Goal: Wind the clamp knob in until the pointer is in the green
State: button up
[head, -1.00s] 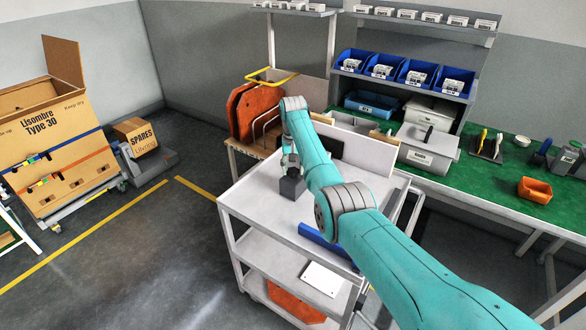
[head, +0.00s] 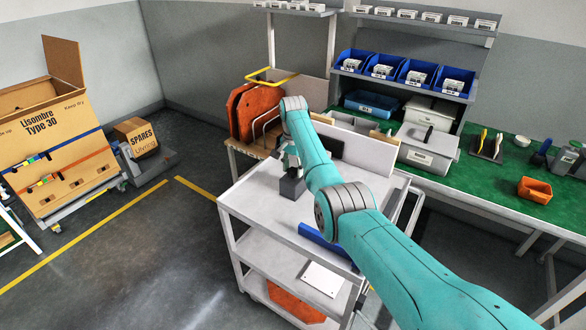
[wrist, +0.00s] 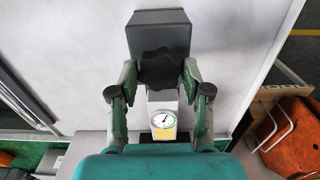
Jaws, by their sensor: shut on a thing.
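The clamp is a dark grey block (wrist: 160,32) with a black lobed knob (wrist: 160,68) on it, seen in the wrist view. My gripper (wrist: 160,74) has one finger on each side of the knob and is shut on it. Below the knob a small round white gauge (wrist: 163,120) with a dark pointer and some green at its rim faces the camera. The pointer is too small to read against the green. In the head view the grey block (head: 292,188) stands on the white cart top (head: 255,205), with my gripper (head: 290,168) at it; the knob is hidden there.
A white upright panel (head: 365,153) stands at the back of the cart. Orange panels (head: 240,110) stand in a rack behind. The green bench (head: 480,180) is to the right. The cart's left side is clear.

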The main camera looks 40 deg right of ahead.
aim_at(293, 170)
dwell(0.4)
jog(key=o, duration=1.2)
jog(key=shift+c, duration=0.2)
jog(key=shift+r, duration=0.15)
notch_tip(293, 170, up, 12)
jog(key=shift+f, duration=0.2)
